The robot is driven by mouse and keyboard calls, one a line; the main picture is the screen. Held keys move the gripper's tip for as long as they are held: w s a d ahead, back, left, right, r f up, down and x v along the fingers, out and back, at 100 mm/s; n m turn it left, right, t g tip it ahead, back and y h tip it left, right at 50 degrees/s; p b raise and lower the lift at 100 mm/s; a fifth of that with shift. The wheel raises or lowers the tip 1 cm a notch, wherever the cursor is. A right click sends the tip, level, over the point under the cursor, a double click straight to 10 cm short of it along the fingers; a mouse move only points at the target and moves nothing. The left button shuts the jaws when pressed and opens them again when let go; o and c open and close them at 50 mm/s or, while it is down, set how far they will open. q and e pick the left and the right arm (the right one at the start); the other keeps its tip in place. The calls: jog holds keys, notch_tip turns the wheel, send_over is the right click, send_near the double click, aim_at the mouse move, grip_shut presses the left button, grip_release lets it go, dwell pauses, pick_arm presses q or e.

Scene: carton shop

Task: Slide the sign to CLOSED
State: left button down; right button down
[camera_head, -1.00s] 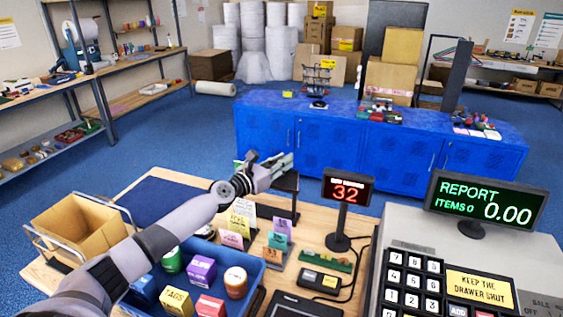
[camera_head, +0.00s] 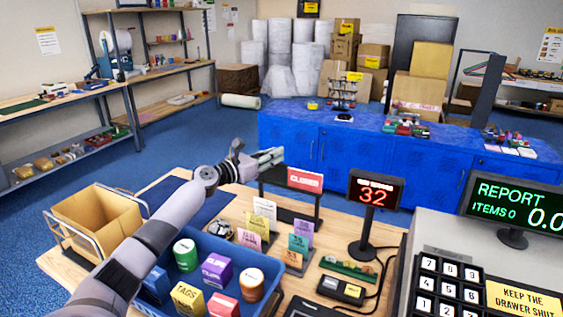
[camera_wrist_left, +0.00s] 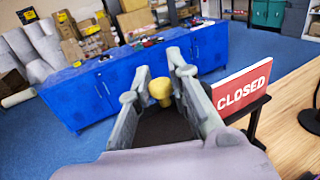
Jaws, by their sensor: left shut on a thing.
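The sign stands on the counter as a dark frame (camera_head: 273,187) on legs. A red plate reading CLOSED (camera_head: 305,180) shows at its right part; it also shows in the left wrist view (camera_wrist_left: 242,88), right of the fingers. My left gripper (camera_head: 268,158) is at the top left of the sign. In the left wrist view my left gripper (camera_wrist_left: 163,85) is shut on a small yellow knob (camera_wrist_left: 160,91), with a finger on each side. The fingers hide part of the dark panel beneath. My right gripper is not in view.
A blue bin (camera_head: 217,250) of small boxes and tins, and upright coloured tags (camera_head: 299,243), stand in front of the sign. A number display (camera_head: 374,191) stands to its right, near the register (camera_head: 440,290). A blue cabinet (camera_head: 390,160) is behind, across open floor.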

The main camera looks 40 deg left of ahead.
pick_arm(q)
jog(key=shift+a, duration=0.15)
jog(key=c, duration=1.5)
grip_release()
jog(key=shift+s+a, duration=0.15)
jog(key=shift+s+f, duration=0.1)
jog(key=shift+s, duration=0.1)
jog(key=s, duration=0.3)
jog(key=s+a, duration=0.1)
jog(key=s, duration=0.7)
jog(key=shift+s+a, duration=0.2)
jog(key=shift+a, duration=0.15)
